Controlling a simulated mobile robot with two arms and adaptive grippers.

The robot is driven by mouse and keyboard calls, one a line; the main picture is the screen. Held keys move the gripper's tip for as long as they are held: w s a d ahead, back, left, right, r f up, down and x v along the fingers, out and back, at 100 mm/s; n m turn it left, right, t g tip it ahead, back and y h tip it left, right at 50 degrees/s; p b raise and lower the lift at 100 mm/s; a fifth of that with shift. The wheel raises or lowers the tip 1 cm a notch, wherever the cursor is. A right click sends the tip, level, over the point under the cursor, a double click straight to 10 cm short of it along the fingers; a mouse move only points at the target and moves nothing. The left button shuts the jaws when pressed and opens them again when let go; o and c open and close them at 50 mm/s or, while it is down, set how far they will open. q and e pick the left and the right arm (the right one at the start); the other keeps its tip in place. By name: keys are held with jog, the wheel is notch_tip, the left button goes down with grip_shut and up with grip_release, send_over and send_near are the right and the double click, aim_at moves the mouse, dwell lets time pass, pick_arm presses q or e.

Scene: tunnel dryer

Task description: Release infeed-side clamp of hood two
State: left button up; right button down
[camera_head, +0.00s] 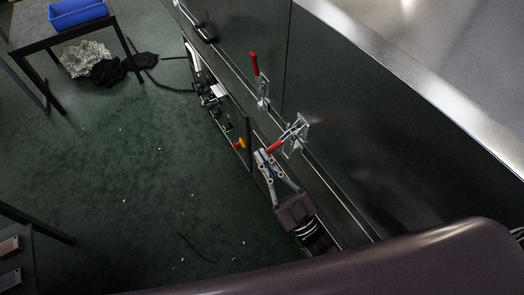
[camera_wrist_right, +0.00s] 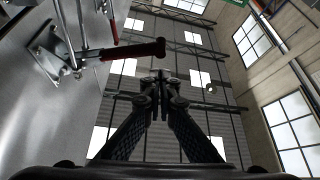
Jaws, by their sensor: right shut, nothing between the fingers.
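Two metal toggle clamps with red handles sit on the dark side of the machine in the head view. The farther clamp (camera_head: 263,92) has its red handle (camera_head: 254,63) standing up. The nearer clamp (camera_head: 295,135) has its red handle (camera_head: 274,147) sticking out to the left. Which hood end each belongs to, I cannot tell. My right gripper (camera_head: 262,155) is shut and empty, its fingertips close beside the end of the nearer handle. In the wrist view the right fingertips (camera_wrist_right: 160,77) are just below the tip of a red handle (camera_wrist_right: 138,49), apparently apart. My left gripper is not in view.
The machine's dark panel (camera_head: 345,130) and bright metal top (camera_head: 420,80) fill the right. A yellow-and-red switch (camera_head: 240,143) sits on the lower side. A table with a blue bin (camera_head: 77,13) stands at upper left. Green floor (camera_head: 150,180) is largely open.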

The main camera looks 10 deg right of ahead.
jog(key=v, duration=1.2)
jog(key=shift+s+r, duration=0.1)
dwell(0.4)
notch_tip(320, 180, down, 17)
jog(key=w+d+m+g+h, duration=0.2)
jog(key=w+g+h, duration=0.1)
jog(key=g+h, duration=0.15)
jog(key=s+d+f+m+g+h, duration=0.1)
jog(key=s+d+f+g+h, duration=0.15)
jog(key=f, duration=0.65)
jog(key=s+d+f+g+h, duration=0.1)
jog(key=s+f+g, duration=0.3)
jog(key=f, duration=0.5)
jog(key=s+d+f+g+h, duration=0.1)
jog(key=s+f+g, duration=0.2)
jog(key=s, duration=0.4)
jog(key=s+d+f+m+g, duration=0.1)
jog(key=s+d+f+g, duration=0.1)
jog(key=s+f, duration=0.4)
jog(key=s+d+f+m+g+h, duration=0.1)
jog(key=s+f+g, duration=0.3)
jog(key=s, duration=0.5)
jog(key=shift+s+d+f+g+h, duration=0.25)
jog(key=shift+d+f+g+h, duration=0.1)
jog(key=shift+d, duration=0.35)
